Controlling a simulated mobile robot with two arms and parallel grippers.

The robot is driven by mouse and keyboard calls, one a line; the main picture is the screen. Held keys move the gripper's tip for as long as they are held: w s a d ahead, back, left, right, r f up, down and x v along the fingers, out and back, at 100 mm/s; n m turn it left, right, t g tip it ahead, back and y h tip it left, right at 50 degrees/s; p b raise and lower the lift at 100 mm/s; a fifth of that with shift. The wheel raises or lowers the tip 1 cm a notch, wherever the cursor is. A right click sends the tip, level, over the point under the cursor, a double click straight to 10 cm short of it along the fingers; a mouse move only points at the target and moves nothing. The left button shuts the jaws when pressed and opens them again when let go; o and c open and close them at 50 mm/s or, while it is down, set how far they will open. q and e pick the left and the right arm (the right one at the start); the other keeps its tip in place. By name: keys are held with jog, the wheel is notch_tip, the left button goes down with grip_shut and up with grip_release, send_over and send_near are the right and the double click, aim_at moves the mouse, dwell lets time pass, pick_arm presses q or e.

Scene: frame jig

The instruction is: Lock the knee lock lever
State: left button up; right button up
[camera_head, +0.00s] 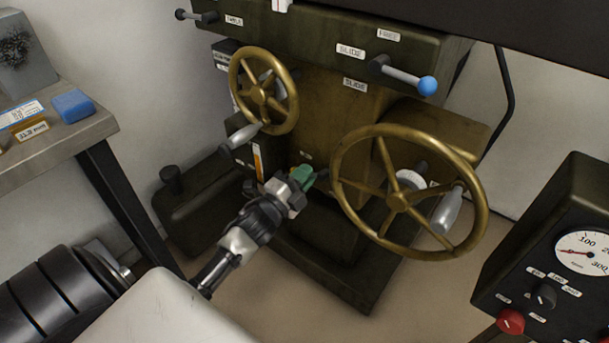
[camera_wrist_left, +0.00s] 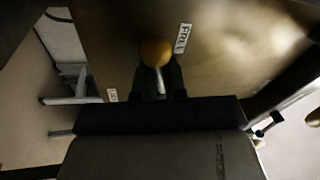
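The knee lock lever shows in the left wrist view as a yellow-orange ball knob (camera_wrist_left: 155,52) on a pale rod (camera_wrist_left: 161,80). A FREE label (camera_wrist_left: 183,38) is up and right of the knob. A smaller label (camera_wrist_left: 112,95), too small to read, is down and left. My left gripper (camera_wrist_left: 159,78) has its dark green fingers apart, one on each side of the rod; I cannot tell whether they touch it. In the head view the left gripper (camera_head: 310,178) is low at the machine front, and the lever is hidden there. My right gripper is out of view.
A large brass handwheel (camera_head: 398,197) stands close right of the gripper, and a smaller one (camera_head: 263,92) is above left. A blue-knobbed slide lever (camera_head: 428,86) is above. A workbench (camera_head: 90,128) is at left, and a gauge box (camera_head: 560,270) is at right.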

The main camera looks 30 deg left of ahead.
aim_at(325, 182)
pick_arm(q)
jog(key=shift+f+n, duration=0.1)
jog(key=shift+n, duration=0.4)
grip_shut()
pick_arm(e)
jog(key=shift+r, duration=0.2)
pick_arm(q)
jog(key=shift+s+d+f+n+g+y+p, duration=0.15)
jog(key=shift+d+f+n+y+p, duration=0.5)
jog(key=shift+n+p, duration=1.55)
jog(key=shift+w+d+f+n+g+y+p, duration=0.2)
jog(key=shift+d+n+y+p, duration=0.75)
jog(key=shift+n, duration=2.65)
jog(key=shift+s+d+f+n+g+y+p, duration=0.25)
jog(key=shift+d+f+n+y+p, duration=0.65)
jog(key=shift+n, duration=2)
pick_arm(e)
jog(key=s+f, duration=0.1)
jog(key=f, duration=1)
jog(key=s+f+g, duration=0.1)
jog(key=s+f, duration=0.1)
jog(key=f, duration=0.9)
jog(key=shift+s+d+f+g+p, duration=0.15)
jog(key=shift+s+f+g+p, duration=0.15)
jog(key=shift+p, duration=0.15)
pick_arm(q)
jog(key=shift+a+r, duration=0.3)
jog(key=shift+a, duration=0.1)
